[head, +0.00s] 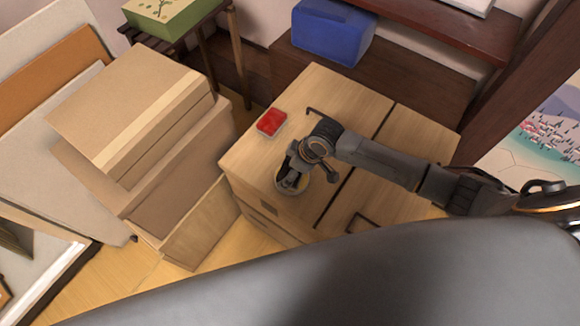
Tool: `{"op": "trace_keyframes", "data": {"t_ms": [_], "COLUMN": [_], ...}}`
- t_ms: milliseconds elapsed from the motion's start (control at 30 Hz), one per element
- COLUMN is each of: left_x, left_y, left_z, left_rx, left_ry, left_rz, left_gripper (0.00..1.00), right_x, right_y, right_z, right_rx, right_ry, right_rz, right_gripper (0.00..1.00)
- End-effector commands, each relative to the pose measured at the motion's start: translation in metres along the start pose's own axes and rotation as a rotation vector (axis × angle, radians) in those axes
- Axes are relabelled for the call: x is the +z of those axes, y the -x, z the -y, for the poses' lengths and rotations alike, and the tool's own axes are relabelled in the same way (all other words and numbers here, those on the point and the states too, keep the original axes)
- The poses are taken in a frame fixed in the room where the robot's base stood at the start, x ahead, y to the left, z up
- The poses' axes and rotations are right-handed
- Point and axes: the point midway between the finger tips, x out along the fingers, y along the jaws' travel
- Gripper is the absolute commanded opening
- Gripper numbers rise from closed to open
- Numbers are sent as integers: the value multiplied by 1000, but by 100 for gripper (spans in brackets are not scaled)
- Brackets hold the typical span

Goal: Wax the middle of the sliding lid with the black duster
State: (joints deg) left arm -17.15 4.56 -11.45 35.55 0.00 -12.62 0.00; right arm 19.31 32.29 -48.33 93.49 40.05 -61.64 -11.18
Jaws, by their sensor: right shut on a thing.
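The wooden chest (345,95) stands at centre right. Its pale top, with dark grooves across it, looks like the sliding lid. My right gripper (291,176) reaches in from the right and points down at the front left part of this top. It is shut on a small dark thing, apparently the black duster, mostly hidden by the fingers. A round, shallow dish or tin (307,184) shows its rim around the fingertips. I cannot tell whether the duster touches it. My left gripper is not in view.
A red object (271,122) lies on the chest top near its left edge. Stacked cardboard boxes (130,110) stand close on the left. A blue box (333,32) sits on the dark bench behind. The chest top right of the gripper lies partly under my arm.

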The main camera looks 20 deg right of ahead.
Motion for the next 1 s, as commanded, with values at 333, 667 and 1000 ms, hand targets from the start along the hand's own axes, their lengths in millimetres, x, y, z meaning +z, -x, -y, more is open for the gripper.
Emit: {"op": "trace_keyframes", "data": {"t_ms": [333,667,1000], "left_x": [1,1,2], "left_y": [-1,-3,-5], "left_z": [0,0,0], "left_rx": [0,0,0], "left_ry": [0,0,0], "left_rz": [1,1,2], "left_gripper": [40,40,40], "right_x": [1,2,3], "right_y": [-2,-6,-9], "right_z": [0,0,0], "right_rx": [0,0,0], "right_ry": [0,0,0], "right_rz": [-1,-1,-1], "right_gripper": [54,54,54]}}
